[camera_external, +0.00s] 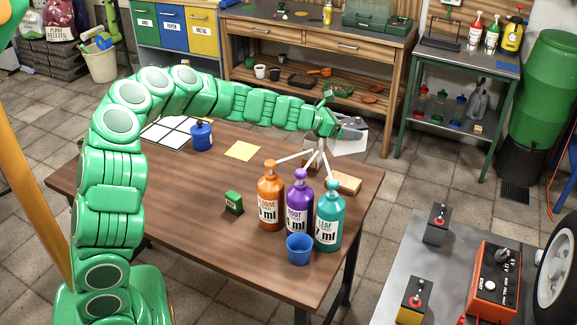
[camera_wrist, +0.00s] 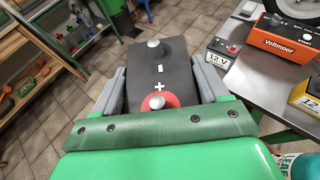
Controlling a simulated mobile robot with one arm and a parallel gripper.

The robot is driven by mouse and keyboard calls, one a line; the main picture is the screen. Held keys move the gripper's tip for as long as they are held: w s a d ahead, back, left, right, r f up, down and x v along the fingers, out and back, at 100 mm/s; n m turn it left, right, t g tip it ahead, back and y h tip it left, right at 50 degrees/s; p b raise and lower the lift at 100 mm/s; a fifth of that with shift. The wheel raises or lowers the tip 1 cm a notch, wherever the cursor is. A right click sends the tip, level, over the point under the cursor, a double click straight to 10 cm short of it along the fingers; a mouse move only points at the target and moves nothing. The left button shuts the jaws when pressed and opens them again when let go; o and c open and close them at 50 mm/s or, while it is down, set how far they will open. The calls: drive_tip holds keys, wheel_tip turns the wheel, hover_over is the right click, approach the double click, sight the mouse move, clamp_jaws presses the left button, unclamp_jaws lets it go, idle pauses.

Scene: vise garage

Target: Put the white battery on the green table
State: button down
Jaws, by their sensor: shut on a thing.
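My gripper (camera_external: 350,130) is shut on the white battery (camera_external: 350,147) and holds it at the far right end of the wooden table; whether it touches the tabletop is unclear. In the wrist view, the battery's dark top (camera_wrist: 160,68) with a red-ringed terminal and a plus sign sits between the grey fingers of my gripper (camera_wrist: 161,85). Its white side is hidden there. A grey-topped table with a green frame (camera_external: 497,66) stands at the back right. Another grey-topped table (camera_external: 405,268), front right, shows green framing in the wrist view (camera_wrist: 284,136).
Orange, purple and teal bottles (camera_external: 328,215) and a blue cup (camera_external: 299,249) stand on the wooden table (camera_external: 190,243). The front-right table holds a dark battery (camera_external: 437,224), a yellow battery (camera_external: 412,300) and an orange charger (camera_external: 494,282). Bottles occupy part of the back-right table.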

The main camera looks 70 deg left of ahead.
drive_tip(key=s+a+f, duration=0.3)
drive_tip(key=s+a, duration=0.7)
drive_tip(key=a, duration=0.1)
hover_over(207, 175)
wheel_tip(207, 175, down, 9)
drive_tip(key=shift+d+f, duration=0.1)
drive_tip(key=shift+f, duration=2.45)
drive_tip(key=shift+f, duration=0.1)
unclamp_jaws()
drive_tip(key=shift+s, duration=0.1)
drive_tip(key=shift+v, duration=2.75)
